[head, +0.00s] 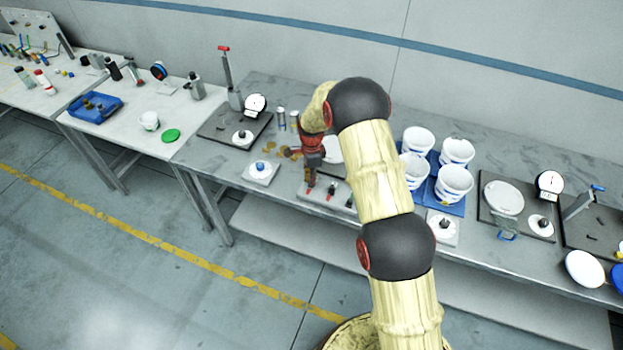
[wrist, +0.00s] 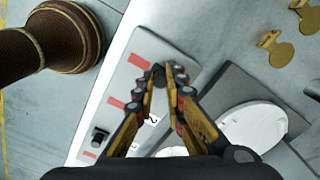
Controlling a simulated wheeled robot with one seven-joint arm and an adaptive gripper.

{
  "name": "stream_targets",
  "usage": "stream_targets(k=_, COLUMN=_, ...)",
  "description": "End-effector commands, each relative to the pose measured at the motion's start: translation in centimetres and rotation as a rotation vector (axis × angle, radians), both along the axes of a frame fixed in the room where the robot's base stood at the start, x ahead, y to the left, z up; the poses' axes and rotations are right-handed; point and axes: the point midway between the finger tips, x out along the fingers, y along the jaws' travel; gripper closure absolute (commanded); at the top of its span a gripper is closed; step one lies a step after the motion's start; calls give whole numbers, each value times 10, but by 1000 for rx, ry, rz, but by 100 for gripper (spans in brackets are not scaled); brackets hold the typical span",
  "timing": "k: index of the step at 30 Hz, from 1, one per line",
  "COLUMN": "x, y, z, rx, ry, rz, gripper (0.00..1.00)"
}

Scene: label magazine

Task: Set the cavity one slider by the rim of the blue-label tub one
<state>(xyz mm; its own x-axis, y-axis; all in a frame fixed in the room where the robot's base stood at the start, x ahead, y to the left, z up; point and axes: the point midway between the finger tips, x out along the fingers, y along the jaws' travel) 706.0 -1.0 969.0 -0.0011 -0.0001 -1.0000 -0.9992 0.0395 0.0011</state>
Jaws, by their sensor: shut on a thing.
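The slider panel (head: 338,200) is a pale grey plate at the table's front edge, with red marks and dark knobs. My gripper (head: 311,182) reaches down onto its left end. In the wrist view my gripper (wrist: 160,82) is shut on a small dark knob (wrist: 158,73) at one end of the panel (wrist: 128,78), apparently the cavity one slider. The fingers hide most of it. Another dark knob (wrist: 98,137) stands free further along, and a "2" shows between the fingers. White tubs with blue labels (head: 453,184) stand right of my arm; which is tub one I cannot tell.
The tubs stand on blue mats (head: 450,208). Left of the panel is a small white plate with a blue knob (head: 261,170); brass-coloured pieces (head: 270,148) lie behind it. A dial scale with a white dish (head: 503,198) is at the right. A white disc (wrist: 255,126) lies beside the panel.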

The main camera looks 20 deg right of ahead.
Motion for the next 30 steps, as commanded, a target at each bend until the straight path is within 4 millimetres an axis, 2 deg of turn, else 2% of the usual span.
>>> stream_targets(k=4, x=-5, y=5, z=1, rx=0, ry=-2, rz=1, gripper=100)
stream_targets(k=12, x=-29, y=23, z=1, rx=1, ry=-4, rz=0, gripper=100)
stream_targets(k=20, x=-30, y=24, z=1, rx=1, ry=-1, rz=0, gripper=100)
stream_targets(k=21, x=-30, y=24, z=1, rx=1, ry=-1, rz=0, gripper=86)
stream_targets(k=30, x=-31, y=23, z=0, rx=0, ry=0, rz=0, gripper=69)
